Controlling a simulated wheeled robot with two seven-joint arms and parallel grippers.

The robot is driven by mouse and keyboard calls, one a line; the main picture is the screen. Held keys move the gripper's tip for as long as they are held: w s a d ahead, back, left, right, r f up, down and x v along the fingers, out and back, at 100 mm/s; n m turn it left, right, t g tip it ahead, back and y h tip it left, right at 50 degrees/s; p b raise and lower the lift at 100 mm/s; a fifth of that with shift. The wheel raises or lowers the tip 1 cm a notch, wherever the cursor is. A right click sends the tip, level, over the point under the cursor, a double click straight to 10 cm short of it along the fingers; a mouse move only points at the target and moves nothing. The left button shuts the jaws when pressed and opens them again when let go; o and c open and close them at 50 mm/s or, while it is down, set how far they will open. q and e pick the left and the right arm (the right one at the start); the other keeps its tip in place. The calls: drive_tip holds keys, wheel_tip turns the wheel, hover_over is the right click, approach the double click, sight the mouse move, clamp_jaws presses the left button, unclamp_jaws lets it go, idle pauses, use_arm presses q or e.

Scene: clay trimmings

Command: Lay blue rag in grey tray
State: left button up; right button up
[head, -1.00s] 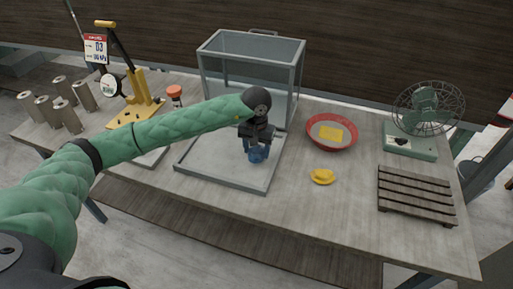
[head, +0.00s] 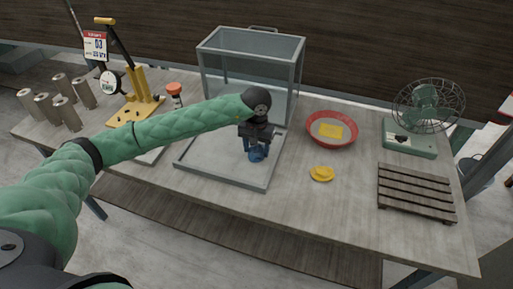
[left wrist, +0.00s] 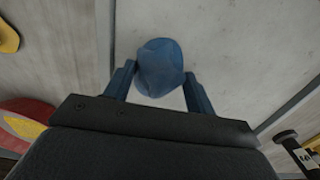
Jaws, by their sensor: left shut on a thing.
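The blue rag (head: 257,155) is a small crumpled bundle below my left gripper (head: 255,146), over the right part of the grey tray (head: 222,179). The tray is flat and wide with a low grey rim. In the left wrist view the rag (left wrist: 160,66) sits between the two fingers of my left gripper (left wrist: 158,85), which is shut on it. The pale tray floor shows around it. I cannot tell whether the rag touches the tray floor. My right gripper is not in view.
A clear grey-framed box (head: 250,45) stands behind the tray. A red bowl (head: 332,143) with a yellow piece in it and a yellow rag-like lump (head: 321,174) lie to the right. A slatted rack (head: 415,192), a green fan (head: 410,140) and a yellow press (head: 138,105) stand farther off.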

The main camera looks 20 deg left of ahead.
sight(257, 148)
use_arm(q)
drive_tip(key=o, duration=0.9)
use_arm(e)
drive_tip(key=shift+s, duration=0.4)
use_arm(q)
drive_tip(key=shift+r, duration=0.1)
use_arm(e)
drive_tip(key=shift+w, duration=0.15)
use_arm(q)
drive_tip(key=shift+r, duration=0.4)
wheel_tip(257, 148, up, 5)
drive_tip(key=shift+f+b, duration=0.1)
drive_tip(key=shift+b, duration=1)
drive_tip(key=shift+r+b, duration=1)
drive_tip(key=shift+r, duration=2.25)
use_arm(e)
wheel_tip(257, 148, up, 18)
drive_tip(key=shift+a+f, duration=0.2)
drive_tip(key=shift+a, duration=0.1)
